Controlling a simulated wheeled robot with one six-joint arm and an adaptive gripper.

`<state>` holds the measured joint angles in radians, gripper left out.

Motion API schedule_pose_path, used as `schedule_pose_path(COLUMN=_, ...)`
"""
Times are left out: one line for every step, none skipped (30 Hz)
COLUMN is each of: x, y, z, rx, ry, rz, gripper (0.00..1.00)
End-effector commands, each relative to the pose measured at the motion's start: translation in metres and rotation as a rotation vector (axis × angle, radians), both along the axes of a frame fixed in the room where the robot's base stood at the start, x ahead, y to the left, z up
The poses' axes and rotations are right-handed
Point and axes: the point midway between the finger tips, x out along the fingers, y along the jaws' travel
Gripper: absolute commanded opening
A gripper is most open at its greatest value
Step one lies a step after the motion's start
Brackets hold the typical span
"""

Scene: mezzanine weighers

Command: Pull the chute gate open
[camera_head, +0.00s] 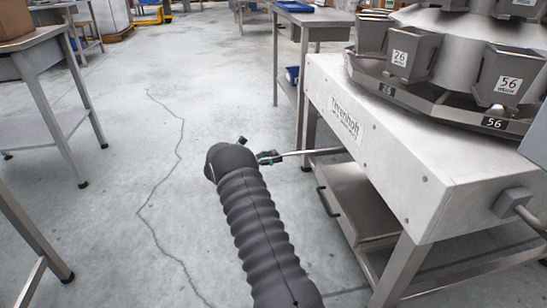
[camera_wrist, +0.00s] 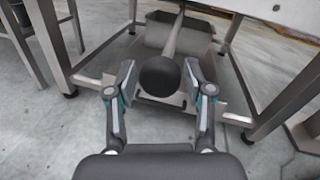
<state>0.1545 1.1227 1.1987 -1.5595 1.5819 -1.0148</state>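A pale rod (camera_head: 315,152), which looks like the chute gate's handle, sticks out to the left from under the weigher's white frame. In the wrist view a dark round knob (camera_wrist: 160,77) ends this rod (camera_wrist: 174,36). My gripper (camera_head: 268,157) is at the rod's outer end. In the wrist view my gripper (camera_wrist: 159,80) is open, with one finger on each side of the knob and a gap showing on both sides. The gate plate itself is hidden under the machine.
A steel table (camera_head: 312,18) stands behind, and another table (camera_head: 38,60) is at left. The floor (camera_head: 120,170) between them is clear.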

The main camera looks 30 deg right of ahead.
Motion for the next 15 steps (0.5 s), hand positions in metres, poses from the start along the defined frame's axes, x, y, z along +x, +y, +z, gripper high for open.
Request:
schedule_pose_path(x=0.0, y=0.0, z=0.0, rx=0.0, ry=0.0, rz=0.001, gripper=0.65)
schedule_pose_path(x=0.0, y=0.0, z=0.0, rx=0.0, ry=0.0, rz=0.001, gripper=0.65)
schedule_pose_path(x=0.0, y=-0.001, z=0.0, rx=0.0, ry=-0.001, rz=0.0, gripper=0.65)
schedule_pose_path(x=0.0, y=-0.001, z=0.0, rx=0.0, ry=-0.001, rz=0.0, gripper=0.65)
schedule_pose_path(x=0.0, y=-0.002, z=0.0, rx=0.0, ry=-0.001, rz=-0.001, gripper=0.65)
schedule_pose_path(x=0.0, y=-0.002, z=0.0, rx=0.0, ry=-0.001, rz=-0.001, gripper=0.65)
schedule_pose_path(x=0.0, y=-0.002, z=0.0, rx=0.0, ry=-0.001, rz=-0.001, gripper=0.65)
schedule_pose_path(x=0.0, y=-0.002, z=0.001, rx=0.0, ry=-0.001, rz=-0.001, gripper=0.65)
schedule_pose_path(x=0.0, y=-0.002, z=0.0, rx=0.0, ry=-0.001, rz=-0.001, gripper=0.65)
schedule_pose_path(x=0.0, y=-0.001, z=0.0, rx=0.0, ry=-0.001, rz=-0.001, gripper=0.65)
schedule_pose_path(x=0.0, y=0.0, z=0.0, rx=0.0, ry=-0.001, rz=0.0, gripper=0.65)
schedule_pose_path(x=0.001, y=0.002, z=0.001, rx=-0.001, ry=-0.001, rz=0.0, gripper=0.65)
schedule_pose_path(x=0.002, y=0.005, z=0.0, rx=-0.001, ry=-0.001, rz=0.001, gripper=0.65)
schedule_pose_path(x=0.002, y=0.009, z=0.0, rx=-0.001, ry=-0.001, rz=0.002, gripper=0.65)
schedule_pose_path(x=0.003, y=0.014, z=0.0, rx=-0.001, ry=-0.001, rz=0.003, gripper=0.65)
